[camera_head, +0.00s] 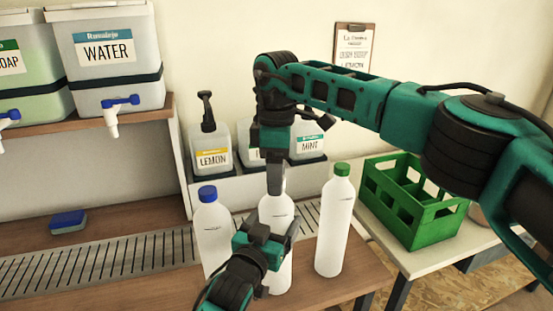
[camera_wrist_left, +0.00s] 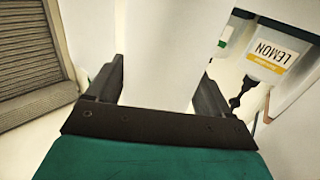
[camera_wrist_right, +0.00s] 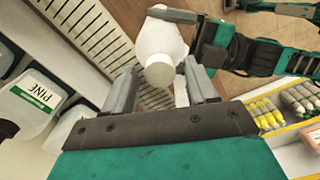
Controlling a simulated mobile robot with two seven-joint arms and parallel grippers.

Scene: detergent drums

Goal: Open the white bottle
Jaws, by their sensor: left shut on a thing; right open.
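The white bottle (camera_head: 277,209) stands upright in the middle of three bottles. My left gripper (camera_head: 266,234) is shut on its body from the front. In the left wrist view the bottle's side (camera_wrist_left: 165,45) fills the gap between the fingers. My right gripper (camera_head: 276,182) points down over the bottle's top and hides its cap in the head view. In the right wrist view the white cap (camera_wrist_right: 160,70) is on the bottle, and the open fingers stand on either side of it. Contact with the cap cannot be told.
A blue-capped bottle (camera_head: 211,235) stands left, a green-capped bottle (camera_head: 335,222) right, both close to my left gripper. A green crate (camera_head: 415,215) sits on the right table. Free bench lies left, around a blue sponge (camera_head: 67,221).

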